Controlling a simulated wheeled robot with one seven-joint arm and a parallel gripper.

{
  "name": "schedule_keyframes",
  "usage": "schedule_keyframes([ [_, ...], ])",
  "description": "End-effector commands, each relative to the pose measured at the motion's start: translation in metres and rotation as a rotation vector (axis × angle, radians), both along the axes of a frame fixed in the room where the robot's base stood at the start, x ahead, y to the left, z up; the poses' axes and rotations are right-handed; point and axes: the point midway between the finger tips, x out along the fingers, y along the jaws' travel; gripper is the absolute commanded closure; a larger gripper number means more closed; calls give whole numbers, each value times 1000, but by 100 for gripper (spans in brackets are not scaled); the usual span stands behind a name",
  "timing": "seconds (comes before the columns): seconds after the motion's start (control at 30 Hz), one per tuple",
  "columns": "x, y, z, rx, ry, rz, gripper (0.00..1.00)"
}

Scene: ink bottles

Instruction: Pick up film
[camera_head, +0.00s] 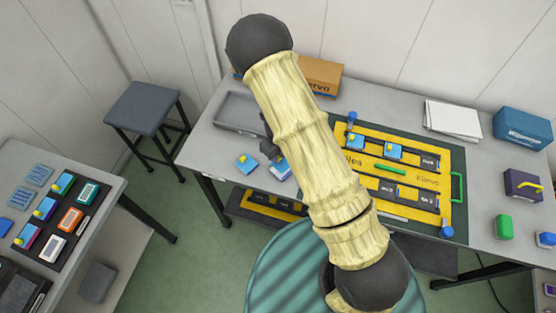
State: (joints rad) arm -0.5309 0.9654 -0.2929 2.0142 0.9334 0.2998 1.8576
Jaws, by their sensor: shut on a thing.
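My gripper (268,150) shows only as a dark part at the left side of my arm, over the front of the grey table. It is shut on a small blue-and-white block (281,170), partly hidden behind my arm. The fingertips are hard to make out. I cannot tell whether this block is the film, or whether it still touches the table. A similar blue block with a yellow knob (246,163) lies just to the left, apart from the gripper.
A yellow panel (400,165) with blue blocks and a green handle lies on a dark green mat (452,155). A grey tray (232,113), cardboard box (320,72), papers (452,117) and blue box (522,128) stand around. A side table (100,215) holds several coloured blocks; a stool (143,105) stands behind.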

Motion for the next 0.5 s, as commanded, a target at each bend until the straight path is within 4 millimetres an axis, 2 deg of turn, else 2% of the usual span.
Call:
schedule_keyframes([
  [0.1, 0, 1, 25, 1, -4, 3, 91],
  [0.23, 0, 1, 46, 1, -4, 2, 91],
  [0.33, 0, 0, 55, -1, -1, 1, 91],
  [0.5, -1, 0, 58, -1, 1, 0, 91],
])
